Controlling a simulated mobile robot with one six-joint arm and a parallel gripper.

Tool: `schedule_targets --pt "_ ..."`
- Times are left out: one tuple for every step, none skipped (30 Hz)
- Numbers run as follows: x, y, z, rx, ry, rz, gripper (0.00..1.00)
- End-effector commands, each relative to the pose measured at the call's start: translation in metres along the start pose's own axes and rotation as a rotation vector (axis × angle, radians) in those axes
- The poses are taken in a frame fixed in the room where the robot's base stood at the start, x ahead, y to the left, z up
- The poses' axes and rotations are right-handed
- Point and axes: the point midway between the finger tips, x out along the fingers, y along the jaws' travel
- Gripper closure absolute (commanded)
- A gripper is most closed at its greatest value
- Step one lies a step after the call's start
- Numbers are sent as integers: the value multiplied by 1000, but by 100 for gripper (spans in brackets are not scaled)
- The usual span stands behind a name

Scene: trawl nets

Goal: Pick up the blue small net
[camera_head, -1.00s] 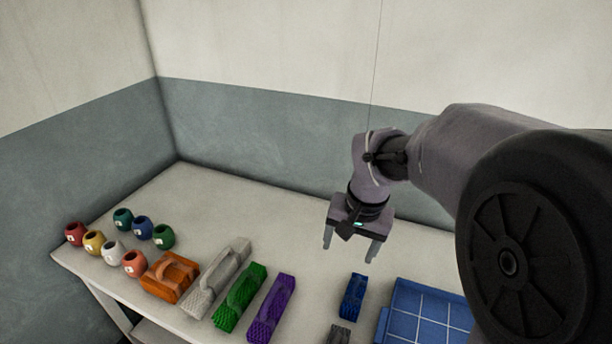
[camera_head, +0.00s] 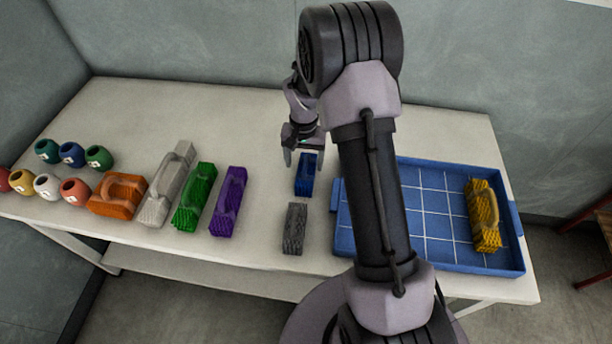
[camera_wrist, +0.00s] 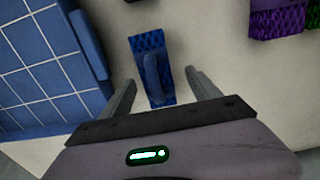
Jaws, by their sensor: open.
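The blue small net (camera_head: 307,180) is a short blue block-shaped bundle with a handle-like loop on top. It lies on the table just left of the blue tray. My gripper (camera_head: 304,160) is above it in the head view, open and empty. In the wrist view the net (camera_wrist: 152,70) lies between and beyond the two fingers of my gripper (camera_wrist: 162,88), with bare table showing on both sides. I cannot tell how high the fingertips are above the table. My arm stands close in front of the net's right side in the head view.
A blue gridded tray (camera_head: 432,170) on the right holds a yellow net (camera_head: 484,215). A small grey net (camera_head: 294,229) lies in front of the blue one. Purple (camera_head: 229,201), green (camera_head: 195,198), white (camera_head: 170,183) and orange (camera_head: 118,195) nets and several small pots stand left.

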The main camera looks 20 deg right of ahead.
Motion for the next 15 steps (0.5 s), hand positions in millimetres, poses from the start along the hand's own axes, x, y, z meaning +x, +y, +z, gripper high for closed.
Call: schedule_targets --pt "11 2 1 0 -2 1 29" --pt "17 4 1 0 -2 1 29" --pt "26 6 2 1 -2 1 29" --pt "32 8 2 1 -2 1 29" --pt "38 7 2 0 -2 1 29" --pt "45 7 2 0 -3 1 29" --pt "48 6 2 0 -2 0 29" --pt "48 6 2 1 -1 0 29" --pt "47 6 1 1 0 0 29" --pt "46 6 1 1 0 0 29" --pt "46 6 1 0 0 0 29" --pt "46 6 1 0 0 0 29" --pt "45 6 1 0 0 0 31" --pt "45 6 1 0 0 0 37" --pt "45 6 1 0 0 0 44"
